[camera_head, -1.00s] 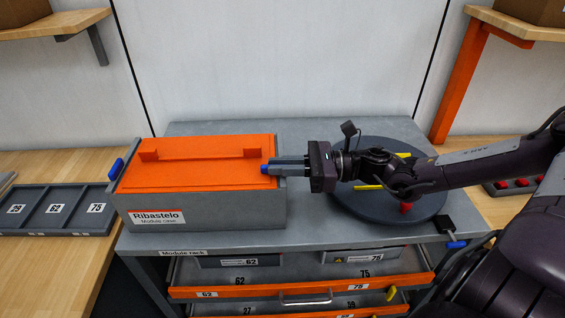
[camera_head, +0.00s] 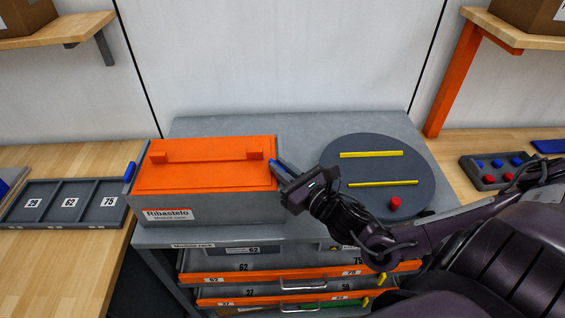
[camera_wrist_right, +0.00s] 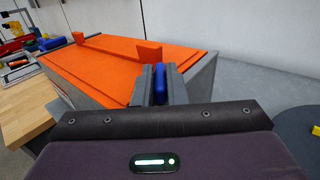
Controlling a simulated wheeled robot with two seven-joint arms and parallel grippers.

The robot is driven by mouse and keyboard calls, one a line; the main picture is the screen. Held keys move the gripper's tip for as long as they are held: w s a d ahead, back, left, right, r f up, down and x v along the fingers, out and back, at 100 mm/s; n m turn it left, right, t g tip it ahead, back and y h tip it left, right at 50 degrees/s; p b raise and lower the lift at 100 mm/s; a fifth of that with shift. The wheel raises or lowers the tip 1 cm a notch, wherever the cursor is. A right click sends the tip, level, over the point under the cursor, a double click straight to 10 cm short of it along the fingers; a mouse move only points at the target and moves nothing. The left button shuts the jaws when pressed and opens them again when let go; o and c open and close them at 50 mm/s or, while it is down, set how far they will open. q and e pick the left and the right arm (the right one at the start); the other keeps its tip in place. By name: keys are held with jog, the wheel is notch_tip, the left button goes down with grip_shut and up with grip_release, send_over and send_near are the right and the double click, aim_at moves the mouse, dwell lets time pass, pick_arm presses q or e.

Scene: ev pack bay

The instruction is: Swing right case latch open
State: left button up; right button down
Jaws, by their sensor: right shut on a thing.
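The grey module case (camera_head: 245,208) with an orange lid (camera_head: 205,172) stands on the rack top, its lid lying on it. The right case latch (camera_head: 273,163) is blue and sits at the case's right end; in the wrist view the latch (camera_wrist_right: 160,84) shows between the two grey fingers. My right gripper (camera_head: 279,168) is shut on it, reaching in from the front right; the fingers hide most of the latch, so its exact angle cannot be told. The left case latch (camera_head: 129,172), also blue, stands at the case's left end. My left gripper is not in view.
Right of the case is a dark round turntable (camera_head: 365,170) with yellow bars (camera_head: 372,154) and a red knob (camera_head: 395,203). Below are orange-fronted drawers (camera_head: 235,277). A grey numbered tray (camera_head: 40,213) lies on the left bench. The rack top behind the case is clear.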

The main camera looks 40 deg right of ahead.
jog(key=m+h+p, duration=0.1)
jog(key=m+h, duration=0.1)
jog(key=h, duration=0.1)
jog(key=shift+a+r, duration=0.1)
jog(key=shift+r, duration=0.05)
jog(key=m+h+p, duration=0.2)
jog(key=h+p, duration=0.1)
jog(key=m+g+h+p, duration=0.1)
jog(key=m+h+p, duration=0.1)
jog(key=h+p, duration=0.1)
jog(key=shift+r+h, duration=0.1)
jog(key=shift+h, duration=0.3)
jog(key=shift+f+m+g+h+p, duration=0.2)
jog(key=shift+m+g+h+p, duration=0.65)
jog(key=shift+h+p, duration=0.2)
jog(key=c, duration=1.5)
grip_release()
jog(key=shift+o, duration=0.2)
jog(key=shift+f, duration=0.1)
